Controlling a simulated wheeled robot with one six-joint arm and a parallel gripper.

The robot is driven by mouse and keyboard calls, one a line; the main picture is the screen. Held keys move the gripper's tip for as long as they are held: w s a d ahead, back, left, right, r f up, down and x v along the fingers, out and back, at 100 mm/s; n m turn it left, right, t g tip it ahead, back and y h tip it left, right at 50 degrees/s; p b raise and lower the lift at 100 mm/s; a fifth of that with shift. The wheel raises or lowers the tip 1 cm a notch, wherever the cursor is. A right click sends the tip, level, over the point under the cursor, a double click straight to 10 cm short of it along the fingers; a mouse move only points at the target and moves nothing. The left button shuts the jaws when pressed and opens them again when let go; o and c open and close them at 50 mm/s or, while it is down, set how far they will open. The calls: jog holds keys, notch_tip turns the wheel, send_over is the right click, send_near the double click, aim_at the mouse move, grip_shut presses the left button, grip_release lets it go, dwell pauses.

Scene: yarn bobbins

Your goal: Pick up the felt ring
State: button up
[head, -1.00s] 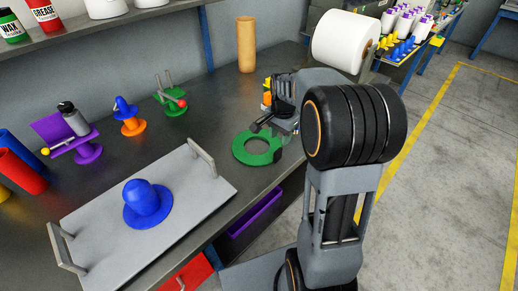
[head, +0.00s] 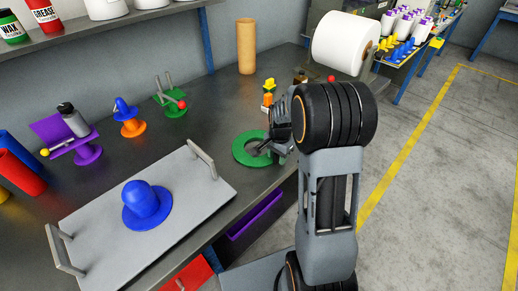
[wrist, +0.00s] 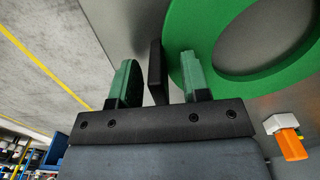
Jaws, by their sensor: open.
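The felt ring (head: 241,152) is a flat green ring lying on the dark bench near its front edge. In the wrist view the ring (wrist: 183,32) fills the upper right. A small black upright tab (wrist: 155,72) stands at the ring's outer edge. My gripper (head: 268,149) is low at the ring's right side in the head view, partly hidden by my arm. In the wrist view my gripper (wrist: 157,62) is open, with the black tab between its two green-padded fingers. The right finger overlaps the ring in this view. Contact cannot be told.
An orange and white object (wrist: 289,142) is close by at right in the wrist view. A tan tube (head: 246,47) and a white roll (head: 345,42) stand behind.

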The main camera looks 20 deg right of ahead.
grip_shut()
dwell(0.3)
jog(key=shift+r, duration=0.1)
jog(key=shift+r, duration=0.45)
notch_tip(320, 180, up, 2)
jog(key=shift+r, duration=0.25)
jog(key=s+d+r, duration=0.9)
jog(key=s, duration=0.1)
jog(key=shift+s+d+r, duration=0.2)
jog(key=shift+r, duration=0.05)
